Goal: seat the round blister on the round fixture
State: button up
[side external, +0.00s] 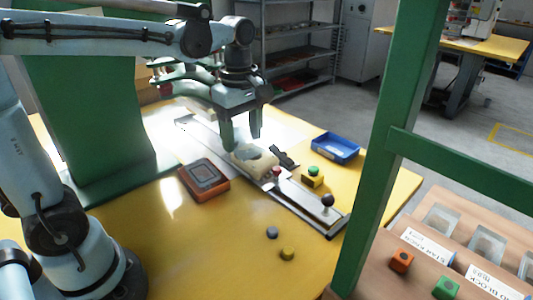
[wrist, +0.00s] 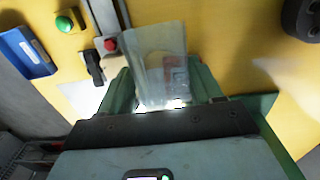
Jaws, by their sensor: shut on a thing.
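My gripper (side external: 242,142) points down over the metal rail on the yellow table. In the wrist view its green fingers (wrist: 160,92) are shut on a clear, see-through blister (wrist: 153,45) held between them. In the side view a pale cream round piece with a hollow (side external: 240,156) sits on the rail just below the fingertips. It looks like the round fixture, but I cannot tell its edge from the blister's. Glare and the fingers hide whether the blister touches it.
The metal rail (side external: 303,201) carries a red knob (side external: 277,171) and a dark ball handle (side external: 327,199). A black clamp (side external: 284,157), a green-button box (side external: 313,177) and a blue tray (side external: 336,147) stand right. A green post (side external: 385,150) rises in front.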

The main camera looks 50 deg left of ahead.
jog(key=w+a, duration=0.9)
jog(key=w, duration=0.1)
notch_tip(320, 180, down, 9)
jog(key=shift+w+f, duration=0.15)
jog(key=shift+f, duration=1.4)
dwell(1.5)
jog(key=o, duration=0.9)
jog(key=c, duration=0.4)
jog(key=shift+r, duration=0.1)
